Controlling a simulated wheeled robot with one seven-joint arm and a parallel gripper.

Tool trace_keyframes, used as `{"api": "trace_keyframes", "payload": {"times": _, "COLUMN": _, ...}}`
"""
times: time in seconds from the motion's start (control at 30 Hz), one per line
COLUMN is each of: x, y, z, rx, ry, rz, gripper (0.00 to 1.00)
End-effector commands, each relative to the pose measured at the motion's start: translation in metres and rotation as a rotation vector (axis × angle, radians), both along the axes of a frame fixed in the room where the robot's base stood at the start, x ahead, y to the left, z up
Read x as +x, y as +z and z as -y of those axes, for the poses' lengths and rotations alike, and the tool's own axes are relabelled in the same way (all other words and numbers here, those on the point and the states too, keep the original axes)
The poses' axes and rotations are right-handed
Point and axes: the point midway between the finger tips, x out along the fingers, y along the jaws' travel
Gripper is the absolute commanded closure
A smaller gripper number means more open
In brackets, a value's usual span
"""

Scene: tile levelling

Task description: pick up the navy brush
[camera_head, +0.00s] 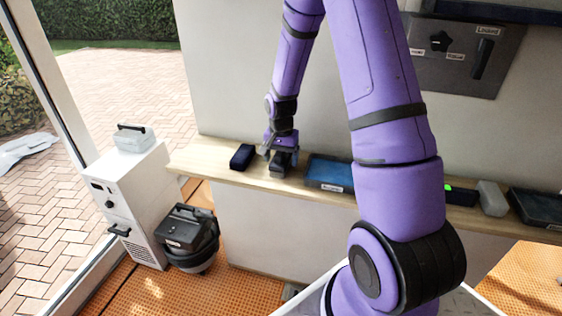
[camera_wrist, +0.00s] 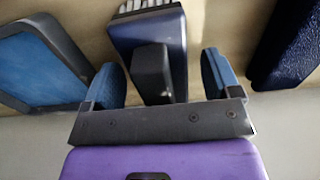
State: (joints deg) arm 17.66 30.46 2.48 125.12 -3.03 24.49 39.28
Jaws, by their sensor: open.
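The navy brush (camera_wrist: 178,45) lies on the wooden shelf, with pale bristles at its far end and a dark grey handle block on top. In the wrist view my gripper (camera_wrist: 160,78) is open, with one blue-padded finger on each side of the handle. A gap shows between each finger and the handle, and I see no grip on it. In the head view my gripper (camera_head: 279,149) is low over the shelf, and the brush (camera_head: 283,165) shows partly below it, partly hidden by the fingers.
A dark navy block (camera_head: 242,156) lies close on the left of the gripper. A blue tray (camera_head: 328,172) lies on the right. The shelf (camera_head: 205,160) runs along the wall, its left end clear. A grey block (camera_head: 492,198) and a dark tray (camera_head: 540,207) are farther right.

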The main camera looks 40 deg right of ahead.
Motion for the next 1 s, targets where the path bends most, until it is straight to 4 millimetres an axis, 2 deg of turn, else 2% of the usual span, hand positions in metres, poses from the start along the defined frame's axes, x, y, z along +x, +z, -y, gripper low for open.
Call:
{"api": "trace_keyframes", "payload": {"times": 0.13, "x": 0.000, "y": 0.000, "z": 0.000, "rx": 0.000, "ry": 0.000, "rz": 0.000, "gripper": 0.19}}
{"api": "trace_keyframes", "payload": {"times": 0.3, "x": 0.000, "y": 0.001, "z": 0.000, "rx": 0.000, "ry": 0.000, "rz": 0.000, "gripper": 0.58}}
{"api": "trace_keyframes", "payload": {"times": 0.37, "x": 0.000, "y": 0.001, "z": 0.000, "rx": -0.001, "ry": 0.000, "rz": 0.001, "gripper": 0.72}}
{"api": "trace_keyframes", "payload": {"times": 0.4, "x": 0.000, "y": 0.001, "z": 0.000, "rx": -0.001, "ry": 0.000, "rz": 0.001, "gripper": 0.75}}
{"api": "trace_keyframes", "payload": {"times": 0.73, "x": 0.001, "y": 0.003, "z": 0.000, "rx": -0.001, "ry": 0.000, "rz": 0.002, "gripper": 0.74}}
{"api": "trace_keyframes", "payload": {"times": 1.0, "x": 0.005, "y": 0.019, "z": 0.002, "rx": -0.001, "ry": 0.001, "rz": 0.003, "gripper": 0.74}}
